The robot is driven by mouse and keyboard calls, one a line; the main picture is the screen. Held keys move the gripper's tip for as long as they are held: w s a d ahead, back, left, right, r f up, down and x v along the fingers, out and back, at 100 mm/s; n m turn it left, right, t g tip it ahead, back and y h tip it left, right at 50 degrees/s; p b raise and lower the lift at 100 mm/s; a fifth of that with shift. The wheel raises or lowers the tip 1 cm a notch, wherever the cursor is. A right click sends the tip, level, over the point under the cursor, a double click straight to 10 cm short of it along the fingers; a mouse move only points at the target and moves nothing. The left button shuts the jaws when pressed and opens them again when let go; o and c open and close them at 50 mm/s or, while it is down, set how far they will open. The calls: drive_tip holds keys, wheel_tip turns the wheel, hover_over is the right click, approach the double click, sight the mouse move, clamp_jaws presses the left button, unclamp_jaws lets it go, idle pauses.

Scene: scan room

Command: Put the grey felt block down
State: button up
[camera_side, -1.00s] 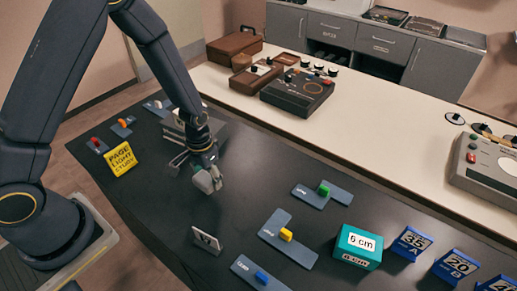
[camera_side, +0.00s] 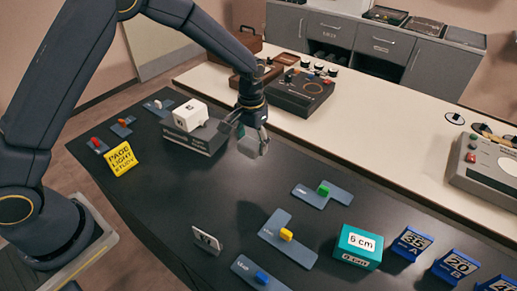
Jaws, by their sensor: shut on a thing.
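The grey felt block (camera_side: 252,146) is a small pale grey block, tilted, held off the black table. My gripper (camera_side: 254,138) is shut on it, near the back edge of the table. The block hangs to the right of a white box (camera_side: 190,114) that rests on a dark grey block (camera_side: 194,139). The far finger is partly hidden by the block. The exact height over the table is hard to tell.
A yellow sign (camera_side: 122,158) stands at left. A small card (camera_side: 206,241) stands in front. The table's middle is clear.

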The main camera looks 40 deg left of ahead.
hover_over(272, 161)
wheel_tip(272, 161, down, 7)
drive_tip(key=shift+a+f, duration=0.1)
drive_tip(key=shift+f, duration=1.65)
drive_tip(key=shift+f, duration=0.15)
drive_tip(key=o, duration=1)
drive_tip(key=shift+o, duration=0.2)
